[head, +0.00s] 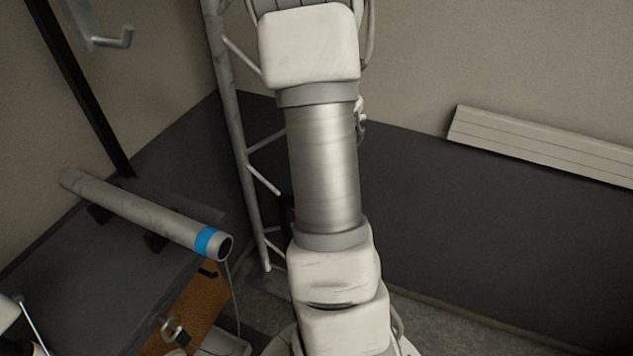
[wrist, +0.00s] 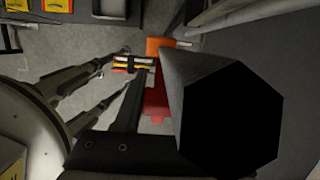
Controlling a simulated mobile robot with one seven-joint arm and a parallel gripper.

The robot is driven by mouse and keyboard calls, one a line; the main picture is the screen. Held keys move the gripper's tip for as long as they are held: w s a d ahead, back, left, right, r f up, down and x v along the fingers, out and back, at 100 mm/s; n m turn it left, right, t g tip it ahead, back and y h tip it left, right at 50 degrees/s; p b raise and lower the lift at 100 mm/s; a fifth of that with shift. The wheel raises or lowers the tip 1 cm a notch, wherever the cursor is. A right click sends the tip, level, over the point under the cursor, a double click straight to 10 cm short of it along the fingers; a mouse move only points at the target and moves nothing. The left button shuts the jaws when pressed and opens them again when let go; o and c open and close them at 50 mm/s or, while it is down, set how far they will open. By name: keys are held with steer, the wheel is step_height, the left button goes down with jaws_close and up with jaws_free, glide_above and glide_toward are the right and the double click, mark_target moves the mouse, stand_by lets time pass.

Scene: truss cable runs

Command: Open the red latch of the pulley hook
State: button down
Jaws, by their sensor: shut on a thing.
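My gripper (wrist: 146,84) shows in the wrist view as a dark finger running up the middle. It is shut on a red part (wrist: 157,101), which looks like the red latch; the grip itself is partly hidden. A large dark hexagonal-ended bar (wrist: 230,122) stands close to the camera, right beside the red part, and covers much of the right side. An orange piece (wrist: 160,46) shows just beyond the red part. I cannot make out the rest of the pulley hook. In the head view my arm hides my gripper and the latch.
A grey truss (head: 238,130) rises just left of my arm in the head view. A tube with a blue band (head: 205,241) lies on a dark bench (head: 95,262) at left. A pale slatted panel (head: 545,145) is on the right wall. Dark floor near the right wall looks clear.

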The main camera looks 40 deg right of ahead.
steer(key=shift+w+a+r+g+h, duration=0.1)
steer(key=shift+w+a+g+h, duration=0.2)
steer(key=shift+w+g+h, duration=0.55)
steer(key=shift+s+g+y, duration=0.1)
steer(key=shift+g+y, duration=0.25)
steer(key=shift+c, duration=2.4)
jaws_free()
step_height(320, 180, up, 17)
steer(key=shift+r, duration=0.2)
steer(key=shift+a, duration=0.1)
